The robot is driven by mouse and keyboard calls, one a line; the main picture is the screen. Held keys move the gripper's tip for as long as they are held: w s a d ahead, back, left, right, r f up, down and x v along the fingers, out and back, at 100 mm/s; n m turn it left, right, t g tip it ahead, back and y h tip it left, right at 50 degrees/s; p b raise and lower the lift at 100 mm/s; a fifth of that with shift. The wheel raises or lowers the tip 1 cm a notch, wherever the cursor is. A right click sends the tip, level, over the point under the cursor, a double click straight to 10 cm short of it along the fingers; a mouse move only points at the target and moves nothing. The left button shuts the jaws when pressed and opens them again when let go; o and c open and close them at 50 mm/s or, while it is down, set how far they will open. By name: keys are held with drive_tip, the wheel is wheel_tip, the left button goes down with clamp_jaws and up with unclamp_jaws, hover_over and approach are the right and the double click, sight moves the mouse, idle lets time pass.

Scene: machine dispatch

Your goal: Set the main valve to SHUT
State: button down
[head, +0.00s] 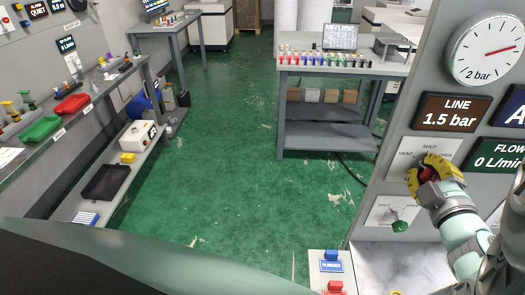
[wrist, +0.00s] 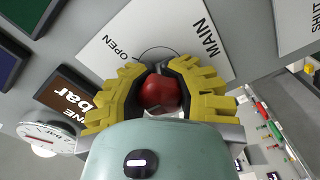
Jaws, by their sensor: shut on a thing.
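The main valve's plate (head: 405,152) is on the grey panel at the right of the head view, with VENT, SHUT and OPEN marked around the valve. In the wrist view the plate (wrist: 200,45) reads MAIN and OPEN. The red valve knob (wrist: 160,92) sits between the yellow fingers of my gripper (wrist: 158,76), which is shut on it. In the head view my gripper (head: 425,172) covers most of the knob, so I cannot tell which mark it points to.
A second valve with a green handle (head: 399,225) is just below. Above, the line display (head: 451,112) reads 1.5 bar, the flow display (head: 498,154) reads 0 L/min, and a round gauge (head: 487,62) hangs higher. The green floor (head: 240,180) is clear between the benches.

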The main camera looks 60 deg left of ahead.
drive_tip(key=shift+d, duration=0.1)
drive_tip(key=c, duration=1.5)
unclamp_jaws()
drive_tip(key=shift+o, duration=1.4)
drive_tip(key=shift+d, duration=0.3)
drive_tip(key=o, duration=0.6)
drive_tip(key=shift+a, duration=0.2)
drive_tip(key=shift+s+d, duration=0.1)
drive_tip(key=shift+s+d, duration=0.25)
drive_tip(key=shift+d, duration=0.3)
drive_tip(key=shift+v, duration=5.35)
drive_tip(key=shift+s+a, duration=0.1)
